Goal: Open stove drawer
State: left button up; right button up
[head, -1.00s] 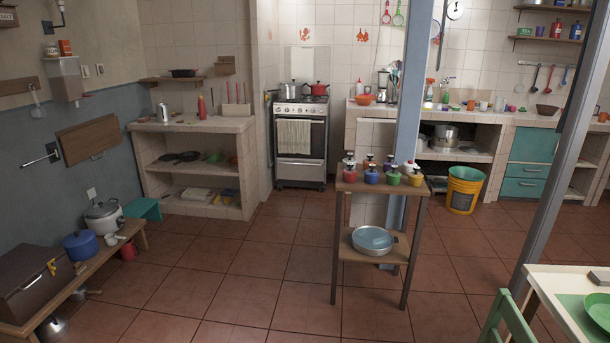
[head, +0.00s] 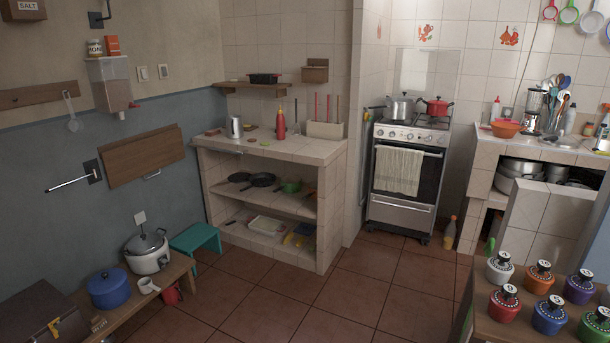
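The stove (head: 405,175) is a white and steel cooker against the tiled back wall, right of centre in the head view. Its oven door has a dark window with a pale towel (head: 398,170) hanging over the handle. The stove drawer (head: 398,217) is the light panel below the oven door, and it looks shut. A grey pot (head: 400,108) and a red pot (head: 437,107) stand on top. Neither of my grippers is in view.
Open tiled floor (head: 350,290) lies before the stove. A wooden stand (head: 490,325) with several colourful jars is close at lower right.

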aim_at(414, 215)
jog(key=i+j, duration=0.1)
jog(key=i, duration=0.45)
jog(key=i+z, duration=0.15)
jog(key=i, duration=0.35)
jog(key=i+j, duration=0.2)
jog(key=i, duration=0.35)
jog(key=i+j+z, duration=0.1)
jog(key=i, duration=0.4)
jog(key=i+l+z, duration=0.15)
jog(key=i+l, duration=0.15)
jog(key=i, duration=0.35)
jog(key=i+l+z, duration=0.1)
jog(key=i, duration=0.6)
jog(key=i+l+z, duration=0.15)
jog(key=i, duration=0.55)
